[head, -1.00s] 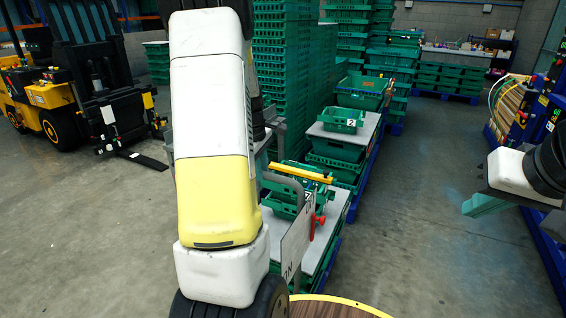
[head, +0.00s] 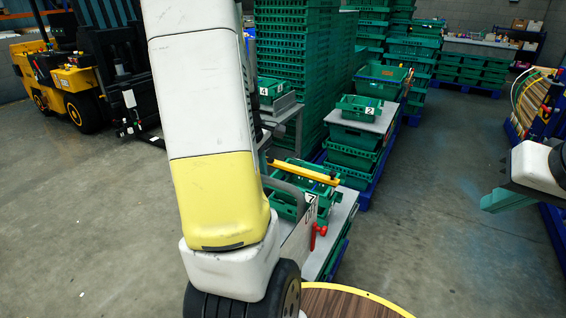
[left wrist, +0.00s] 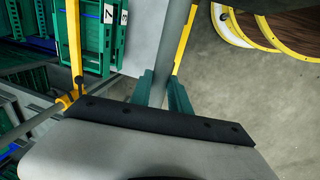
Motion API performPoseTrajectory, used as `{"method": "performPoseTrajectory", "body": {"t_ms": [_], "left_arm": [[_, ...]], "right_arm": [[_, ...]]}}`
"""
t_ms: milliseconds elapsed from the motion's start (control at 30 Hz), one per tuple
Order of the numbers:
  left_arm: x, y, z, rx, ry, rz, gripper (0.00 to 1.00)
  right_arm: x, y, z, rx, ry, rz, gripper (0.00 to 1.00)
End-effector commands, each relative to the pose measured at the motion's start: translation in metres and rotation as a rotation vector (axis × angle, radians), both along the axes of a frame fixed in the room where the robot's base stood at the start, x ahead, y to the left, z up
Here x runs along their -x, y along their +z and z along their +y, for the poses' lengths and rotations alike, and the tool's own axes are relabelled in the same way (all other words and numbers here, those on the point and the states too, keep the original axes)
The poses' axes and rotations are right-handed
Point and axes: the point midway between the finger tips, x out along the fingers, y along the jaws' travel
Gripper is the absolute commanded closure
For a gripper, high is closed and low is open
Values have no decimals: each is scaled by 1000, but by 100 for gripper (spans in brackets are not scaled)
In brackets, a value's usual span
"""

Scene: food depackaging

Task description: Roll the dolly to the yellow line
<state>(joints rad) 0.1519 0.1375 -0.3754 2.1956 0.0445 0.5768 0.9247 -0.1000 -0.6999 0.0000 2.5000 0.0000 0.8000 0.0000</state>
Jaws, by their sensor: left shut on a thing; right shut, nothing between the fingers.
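The dolly shows low in the middle of the head view as a grey top (head: 343,212) with a green crate marked 7 (head: 285,205), a curved grey handle (head: 284,186) and a yellow bar (head: 306,173). In the head view my white and yellow left arm hides that gripper. My right gripper (head: 507,199) is shut and empty at the right, away from the dolly. I cannot make out a yellow floor line.
A crate marked 2 (head: 358,108) stands on a grey-topped stack behind the dolly. Tall green crate stacks (head: 315,70) rise beyond. A yellow forklift (head: 75,85) stands at the left. A yellow-rimmed wooden disc (head: 350,303) is close in front. The floor (head: 440,220) right of the dolly is clear.

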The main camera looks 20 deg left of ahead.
Motion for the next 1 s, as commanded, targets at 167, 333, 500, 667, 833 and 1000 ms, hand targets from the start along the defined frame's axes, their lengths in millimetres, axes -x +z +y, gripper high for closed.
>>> {"method": "performPoseTrajectory", "body": {"t_ms": [167, 333, 500, 667, 833, 1000], "left_arm": [[0, 0, 0, 0, -1, 1, 100], [0, 0, 0, 0, -1, 1, 56], [0, 0, 0, 0, -1, 1, 56], [0, 2, 0, 0, -1, 0, 56], [3, 22, 1, -2, -1, -5, 56], [9, 51, 1, -2, -2, -4, 56]], "right_arm": [[0, 0, 0, 0, 0, 0, 100], [0, 0, 0, 0, 0, 0, 100], [0, 0, 0, 0, 0, 0, 100], [0, 0, 0, 0, 0, 0, 100], [0, 0, 0, 0, 0, 0, 100], [0, 0, 0, 0, 0, 0, 100]]}}
